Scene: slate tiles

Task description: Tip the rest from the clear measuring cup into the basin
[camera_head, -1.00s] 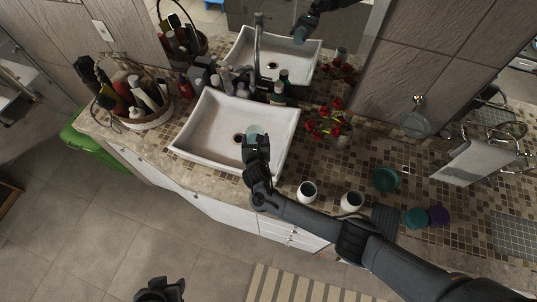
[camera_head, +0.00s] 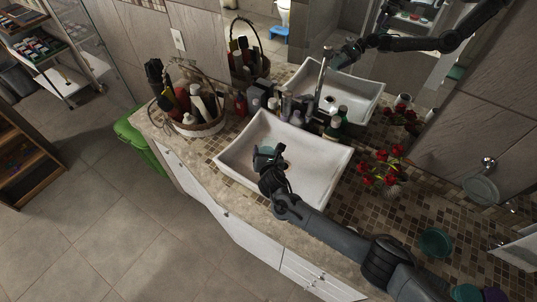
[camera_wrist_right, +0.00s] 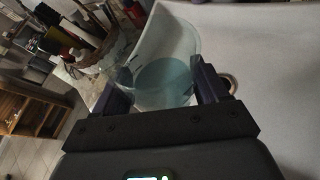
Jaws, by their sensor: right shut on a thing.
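The clear measuring cup (camera_head: 266,153) is held over the left part of the white basin (camera_head: 325,168). My right gripper (camera_head: 267,166) is shut on the cup, left of the drain in the head view. In the right wrist view the cup (camera_wrist_right: 180,38) sits between the fingers (camera_wrist_right: 165,88), looking tilted. A pale blue-green area (camera_wrist_right: 165,80) shows inside it; I cannot tell how much is liquid. No stream is visible. The basin (camera_wrist_right: 265,50) and its drain show at the right of that view. My left gripper is not in the head view.
A basket of bottles (camera_head: 200,120) stands left of the basin. Several bottles and the faucet (camera_head: 323,80) line its back edge. Red flowers (camera_head: 380,168) and a teal bowl (camera_head: 435,242) are to its right. A mirror is behind.

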